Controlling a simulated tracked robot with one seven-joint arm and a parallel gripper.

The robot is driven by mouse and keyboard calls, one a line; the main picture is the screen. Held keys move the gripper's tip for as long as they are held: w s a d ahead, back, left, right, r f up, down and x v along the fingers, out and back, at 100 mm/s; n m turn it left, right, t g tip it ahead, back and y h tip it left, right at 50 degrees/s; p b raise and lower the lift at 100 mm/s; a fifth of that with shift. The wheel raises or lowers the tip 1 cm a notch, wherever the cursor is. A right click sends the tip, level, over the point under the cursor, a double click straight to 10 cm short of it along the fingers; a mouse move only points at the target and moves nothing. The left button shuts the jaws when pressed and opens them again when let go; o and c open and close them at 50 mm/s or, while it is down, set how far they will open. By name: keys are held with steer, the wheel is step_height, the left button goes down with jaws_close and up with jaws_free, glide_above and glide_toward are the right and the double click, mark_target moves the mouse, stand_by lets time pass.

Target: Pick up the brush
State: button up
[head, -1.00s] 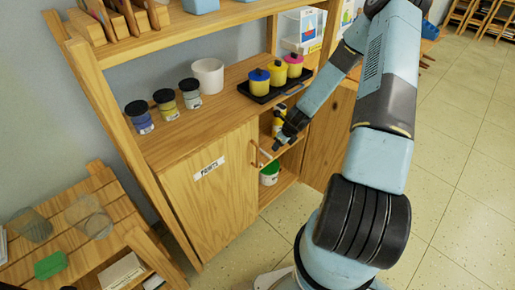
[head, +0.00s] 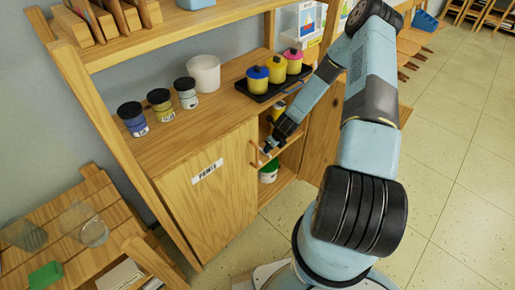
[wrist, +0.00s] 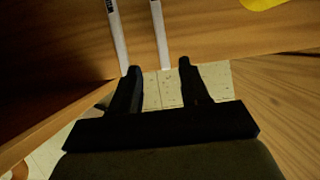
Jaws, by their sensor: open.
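My gripper (wrist: 158,68) is open and empty. Its left fingertip is at the left rod's near end, and the right rod's end lies between the fingers; contact is unclear. In the head view my gripper (head: 268,147) is at the cabinet opening, and the rods are too small to make out.
The cabinet's left door (head: 212,195), labelled PAINTS, is beside my gripper. A yellow container (head: 278,108) stands inside, partly hidden, and a green-and-white tub (head: 268,173) below. Above are a black tray (head: 258,97) with paint pots and a white cup (head: 204,72). Floor (head: 440,180) is clear at right.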

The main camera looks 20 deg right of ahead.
steer(key=shift+x, duration=3.2)
steer(key=shift+w+d, duration=0.1)
steer(key=shift+w, duration=0.05)
jaws_close()
